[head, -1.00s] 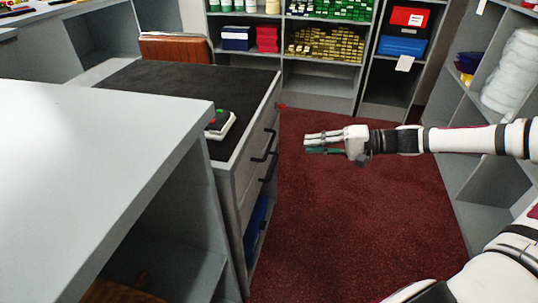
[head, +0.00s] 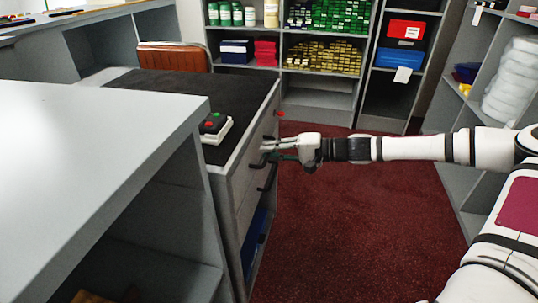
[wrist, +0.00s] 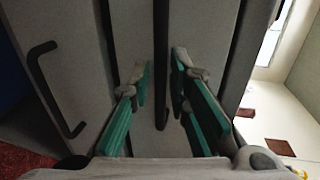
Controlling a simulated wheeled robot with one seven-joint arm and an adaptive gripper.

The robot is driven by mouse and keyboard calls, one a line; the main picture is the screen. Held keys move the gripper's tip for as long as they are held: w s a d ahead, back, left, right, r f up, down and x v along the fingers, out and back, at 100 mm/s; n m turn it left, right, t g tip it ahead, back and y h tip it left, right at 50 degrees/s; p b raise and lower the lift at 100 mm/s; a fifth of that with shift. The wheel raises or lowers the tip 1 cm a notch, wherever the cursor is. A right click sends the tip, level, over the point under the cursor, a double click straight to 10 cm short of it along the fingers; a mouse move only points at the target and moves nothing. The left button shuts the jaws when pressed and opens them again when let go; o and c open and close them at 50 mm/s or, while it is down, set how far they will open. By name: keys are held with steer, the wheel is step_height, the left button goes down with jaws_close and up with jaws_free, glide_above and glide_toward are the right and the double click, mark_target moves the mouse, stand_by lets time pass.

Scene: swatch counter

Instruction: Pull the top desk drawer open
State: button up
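The desk (head: 232,177) stands left of my arm, with its drawer fronts facing right. The top drawer's black bar handle (wrist: 161,60) runs down the middle of the wrist view, and the front around it looks shut. My gripper (head: 268,152) is at the drawer front in the head view and covers part of that handle. In the wrist view, my green-padded fingers (wrist: 160,84) are apart, one on each side of the handle. I cannot tell whether either finger touches it. A lower drawer's handle (wrist: 54,92) shows at the left of the wrist view.
A small device with red and green buttons (head: 215,127) sits on the dark desk top. A grey counter (head: 90,150) fills the near left. Shelves with boxes (head: 318,88) stand behind, and another shelf unit (head: 475,100) is at the right. The red carpet (head: 350,215) is clear.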

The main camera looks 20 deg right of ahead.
steer(key=shift+w+a, duration=0.2)
steer(key=shift+a, duration=0.15)
steer(key=shift+c, duration=0.2)
jaws_close()
steer(key=shift+s+d, duration=0.1)
steer(key=f+p+v, duration=0.2)
steer(key=p+v, duration=0.2)
steer(key=v, duration=0.8)
steer(key=d+f+p+v, duration=0.1)
steer(key=f+p+v, duration=0.2)
steer(key=v, duration=0.9)
steer(key=shift+s+d+p, duration=0.15)
steer(key=shift+s+p, duration=0.25)
steer(key=shift+p, duration=0.4)
steer(key=shift+o, duration=0.2)
jaws_free()
